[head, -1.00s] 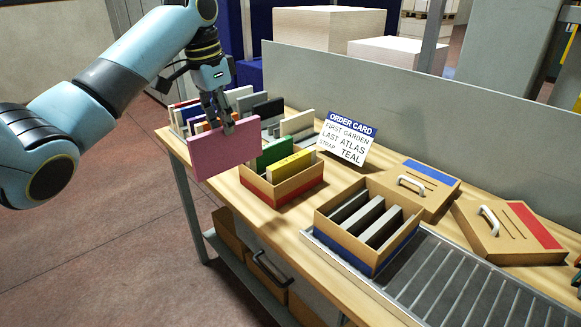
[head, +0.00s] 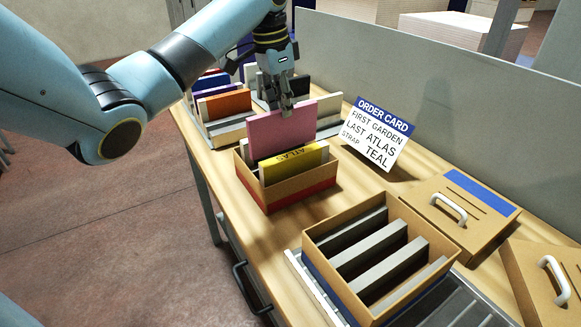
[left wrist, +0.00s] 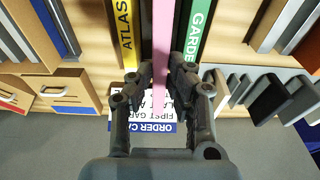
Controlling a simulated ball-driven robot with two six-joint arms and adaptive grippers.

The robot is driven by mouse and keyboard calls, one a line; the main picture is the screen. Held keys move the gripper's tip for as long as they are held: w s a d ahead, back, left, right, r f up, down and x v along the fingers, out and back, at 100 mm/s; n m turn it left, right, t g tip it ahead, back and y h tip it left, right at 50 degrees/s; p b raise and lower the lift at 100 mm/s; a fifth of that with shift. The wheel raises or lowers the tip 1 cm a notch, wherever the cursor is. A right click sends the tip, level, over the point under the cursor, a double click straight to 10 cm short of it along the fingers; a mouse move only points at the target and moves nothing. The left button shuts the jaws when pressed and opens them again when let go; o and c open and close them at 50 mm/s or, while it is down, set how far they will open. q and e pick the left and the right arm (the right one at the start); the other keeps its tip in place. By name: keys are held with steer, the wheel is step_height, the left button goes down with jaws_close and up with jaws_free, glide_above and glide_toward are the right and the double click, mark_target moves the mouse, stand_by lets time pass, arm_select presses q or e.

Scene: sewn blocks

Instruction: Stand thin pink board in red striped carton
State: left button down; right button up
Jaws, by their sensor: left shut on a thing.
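My left gripper (head: 287,108) is shut on the top edge of the thin pink board (head: 280,133) and holds it upright over the red striped carton (head: 303,193). A yellow ATLAS board (head: 293,162) stands in the carton and hides the pink board's lower part, so I cannot tell how deep it is. In the left wrist view, the pink board (left wrist: 162,45) is between the yellow ATLAS board (left wrist: 124,30) and the green GARDEN board (left wrist: 198,28), with gaps on both sides. My right gripper is not in view.
A blue striped carton (head: 345,298) with grey dividers stands at front right. An order card (head: 378,133) stands behind the red striped carton. Lids with white handles (head: 448,208) lie at right. A rack of several boards (head: 222,105) stands at back left.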

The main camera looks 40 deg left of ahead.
arm_select(q)
glide_above(284, 148)
steer(key=f, duration=0.4)
steer(key=shift+w+a+f+p, duration=0.2)
steer(key=shift+a+f+p, duration=0.1)
steer(key=shift+a+f, duration=0.1)
step_height(284, 148, down, 4)
steer(key=shift+f, duration=0.15)
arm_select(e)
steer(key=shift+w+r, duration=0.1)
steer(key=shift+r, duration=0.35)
arm_select(q)
steer(key=c, duration=1.6)
jaws_free()
steer(key=shift+f, duration=0.1)
steer(key=shift+o, duration=0.2)
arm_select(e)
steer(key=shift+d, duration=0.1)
arm_select(q)
steer(key=r, duration=0.4)
steer(key=s+r, duration=0.1)
steer(key=r, duration=0.7)
steer(key=shift+s+a+r+b, duration=0.1)
steer(key=shift+s+a+b, duration=0.1)
steer(key=shift+s+b, duration=0.2)
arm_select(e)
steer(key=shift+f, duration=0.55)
